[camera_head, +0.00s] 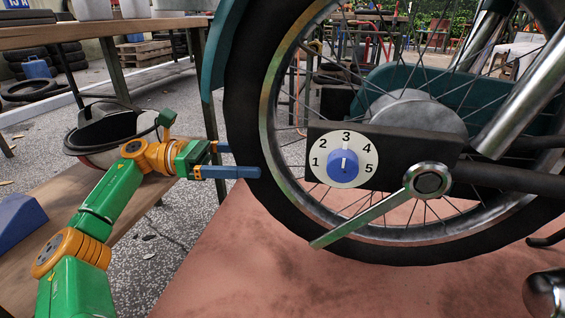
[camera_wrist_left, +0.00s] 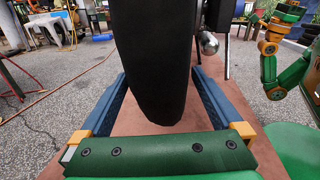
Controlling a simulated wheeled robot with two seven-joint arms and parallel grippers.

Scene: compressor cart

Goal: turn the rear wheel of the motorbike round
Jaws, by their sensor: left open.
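The motorbike's rear wheel (camera_head: 252,150) fills the right of the head view, with a black tyre, thin spokes and a metal rim. My left gripper (camera_head: 246,160) is at the tyre's left edge, open. One blue finger overlaps the near side of the tyre; the other is partly hidden behind it. In the left wrist view, the tyre (camera_wrist_left: 152,65) stands between the two spread fingers, with a gap visible on each side. Contact with the tyre is not visible.
A dial plate (camera_head: 343,155) with a blue knob and a metal lever (camera_head: 365,219) sit in front of the wheel. A bench (camera_head: 160,190) with a dark helmet-like object (camera_head: 105,128) is at the left. Reddish floor (camera_head: 240,270) below the wheel is clear.

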